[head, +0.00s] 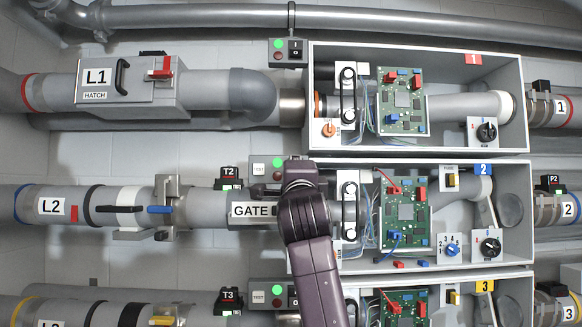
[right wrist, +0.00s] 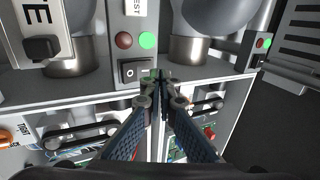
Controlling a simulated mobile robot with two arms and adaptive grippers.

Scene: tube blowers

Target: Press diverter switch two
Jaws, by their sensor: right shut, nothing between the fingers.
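In the right wrist view, a black rocker switch (right wrist: 130,72) marked O sits on a grey control box (right wrist: 122,50), beside a red and a green lamp. My right gripper (right wrist: 162,76) is shut and empty, its fingertips just right of that switch. I cannot tell whether they touch anything. In the head view, line two's control box (head: 263,168) shows a green lamp, and my right arm covers its right end and switch. The same kind of switch (head: 295,48) shows on the top line. No label reads "diverter". My left gripper is out of view.
The blue-numbered box two (head: 345,262) stands open right of my arm, with a circuit board (head: 405,212), a blue knob (head: 453,249) and a black knob (head: 490,247) inside. The GATE plate (head: 250,210) is close to my arm. Pipes (head: 105,205) run left and right.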

